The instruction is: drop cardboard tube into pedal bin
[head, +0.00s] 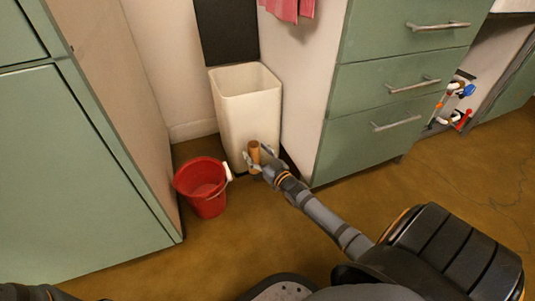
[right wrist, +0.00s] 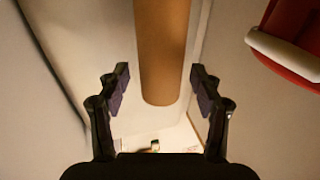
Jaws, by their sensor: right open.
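The cardboard tube (head: 254,157) is brown and shows at the lower front of a tall cream open-topped bin (head: 240,105) in the head view. My right gripper (head: 263,160) is at the tube, low in front of the bin. In the right wrist view, the tube (right wrist: 163,50) comes down from the top edge between the spread fingers of my right gripper (right wrist: 160,90), with gaps on both sides. What supports the tube cannot be told. The inside bottom of the bin is hidden. My left gripper is not in view.
A red bucket (head: 205,188) with a pale handle grip stands left of the bin; it also shows in the right wrist view (right wrist: 296,45). Green cabinets stand on the left (head: 75,180) and right (head: 385,105). Brown floor (head: 180,265) in front is clear.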

